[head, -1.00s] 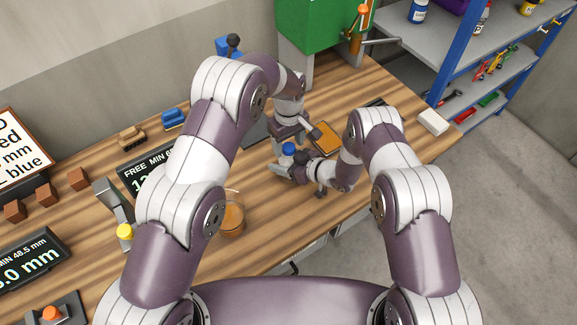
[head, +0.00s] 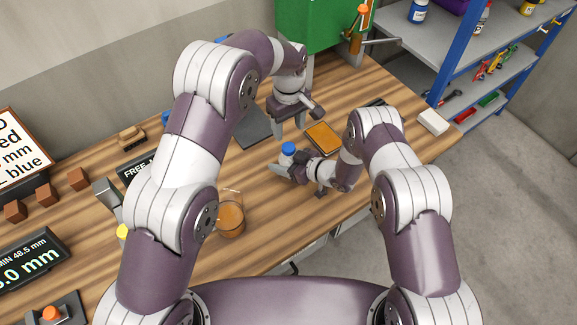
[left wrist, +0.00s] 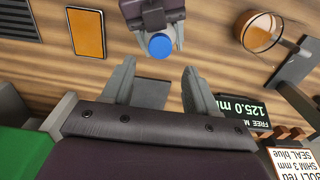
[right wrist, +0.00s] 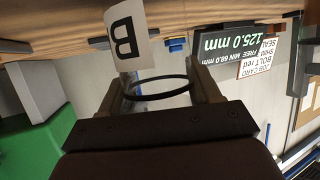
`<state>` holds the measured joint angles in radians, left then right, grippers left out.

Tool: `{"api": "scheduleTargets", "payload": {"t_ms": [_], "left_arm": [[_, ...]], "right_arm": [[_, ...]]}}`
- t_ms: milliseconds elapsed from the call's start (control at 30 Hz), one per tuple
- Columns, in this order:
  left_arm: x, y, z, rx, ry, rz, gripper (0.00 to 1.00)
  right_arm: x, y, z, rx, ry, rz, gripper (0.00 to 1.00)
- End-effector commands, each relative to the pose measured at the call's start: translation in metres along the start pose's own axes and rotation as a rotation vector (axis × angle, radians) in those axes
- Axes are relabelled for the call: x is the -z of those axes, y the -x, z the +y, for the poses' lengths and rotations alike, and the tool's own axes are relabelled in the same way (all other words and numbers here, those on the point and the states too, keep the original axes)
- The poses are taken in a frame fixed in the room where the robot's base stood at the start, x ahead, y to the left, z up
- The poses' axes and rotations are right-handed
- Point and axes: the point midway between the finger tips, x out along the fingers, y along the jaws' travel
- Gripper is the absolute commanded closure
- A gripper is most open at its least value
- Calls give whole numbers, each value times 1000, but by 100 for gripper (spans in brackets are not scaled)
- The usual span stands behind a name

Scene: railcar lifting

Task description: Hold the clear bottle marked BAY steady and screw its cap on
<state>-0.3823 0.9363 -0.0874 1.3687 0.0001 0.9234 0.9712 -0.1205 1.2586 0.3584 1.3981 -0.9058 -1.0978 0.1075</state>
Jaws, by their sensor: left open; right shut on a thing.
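The clear bottle (right wrist: 155,88), with a white label showing a B, is between the fingers of my right gripper (right wrist: 158,92), which is shut on it.
A glass of amber liquid (head: 231,217) stands on the wooden bench at front left. An orange pad (head: 322,138) lies right of my left gripper, and a dark plate (head: 254,128) left of it. A green machine (head: 315,25) stands behind.

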Motion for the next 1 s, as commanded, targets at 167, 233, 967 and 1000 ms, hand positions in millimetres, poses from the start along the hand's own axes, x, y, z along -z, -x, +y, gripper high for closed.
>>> {"api": "scheduleTargets", "payload": {"t_ms": [167,233,967,1000], "left_arm": [[0,9,0,1,0,-1,42],[0,9,0,1,0,-1,42],[0,-70,-1,1,0,-1,42],[0,-71,0,1,0,-1,42]], "right_arm": [[-1,0,0,0,-1,-1,100],[0,0,0,0,0,-1,100],[0,0,0,0,0,-1,100],[0,0,0,0,-1,-1,100]]}}
